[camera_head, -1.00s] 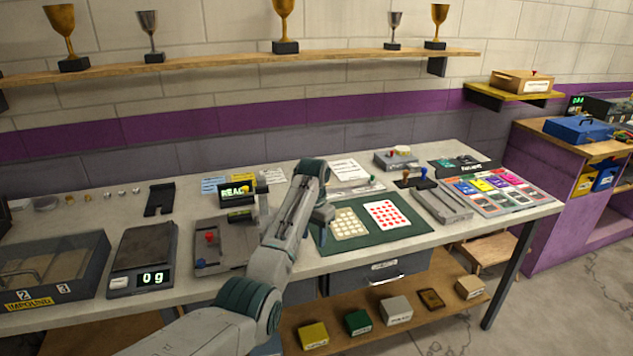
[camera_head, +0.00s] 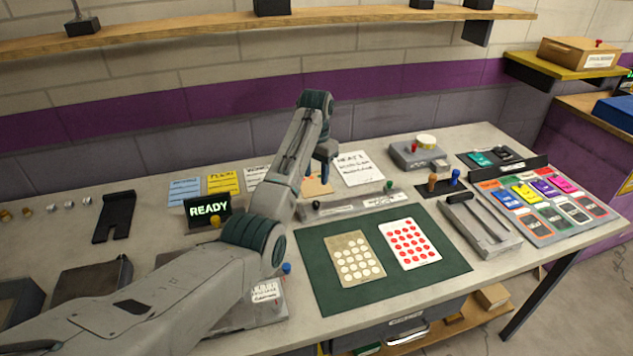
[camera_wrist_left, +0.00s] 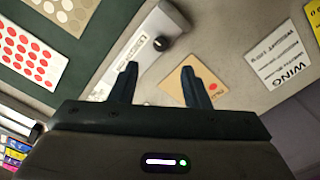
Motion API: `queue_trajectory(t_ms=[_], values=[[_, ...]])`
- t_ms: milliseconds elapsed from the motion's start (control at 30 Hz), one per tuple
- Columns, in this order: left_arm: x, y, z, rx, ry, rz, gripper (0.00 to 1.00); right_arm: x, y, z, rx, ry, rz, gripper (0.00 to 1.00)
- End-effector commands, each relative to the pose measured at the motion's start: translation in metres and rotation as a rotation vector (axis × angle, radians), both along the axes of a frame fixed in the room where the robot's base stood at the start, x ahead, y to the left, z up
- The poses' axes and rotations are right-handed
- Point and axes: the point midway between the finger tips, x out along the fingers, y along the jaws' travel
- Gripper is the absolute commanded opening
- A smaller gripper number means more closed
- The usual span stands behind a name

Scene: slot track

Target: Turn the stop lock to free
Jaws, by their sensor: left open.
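A low grey bar (camera_head: 350,203) with white labels lies behind the green mat. It has a dark knob (camera_head: 316,205) near its left end and a green knob (camera_head: 388,186) near its right end. The labels are too small to read, so I cannot tell for sure which part is the stop lock. My left gripper (camera_head: 325,172) is open and empty above the table, just behind the bar's left end. In the left wrist view the open fingers (camera_wrist_left: 160,75) point toward the bar (camera_wrist_left: 133,50) and its dark knob (camera_wrist_left: 161,43), apart from them.
A tan card (camera_head: 318,184) lies under the gripper. The green mat (camera_head: 310,255) holds two dotted cards. A READY display (camera_head: 208,210) stands left of my arm. A grey box with a red knob (camera_head: 415,148) and a two-slot track (camera_head: 480,225) stand right. My forearm hides part of the table.

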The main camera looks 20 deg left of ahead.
Motion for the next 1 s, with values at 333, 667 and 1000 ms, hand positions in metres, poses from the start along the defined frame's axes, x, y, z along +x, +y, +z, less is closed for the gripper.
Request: queue_trajectory(t_ms=[333,667,1000], values=[[-0.001,0.000,-0.028,-0.001,0.004,-0.001,0.43,-0.048,-0.009,0.009,-0.010,0.062,0.001,0.36],[-0.001,0.000,-0.087,0.000,0.002,-0.001,0.43,-0.030,-0.011,0.021,-0.012,0.037,0.003,0.36],[-0.001,0.000,-0.107,0.000,0.000,-0.001,0.43,-0.029,-0.003,0.022,-0.004,0.035,0.000,0.36]])
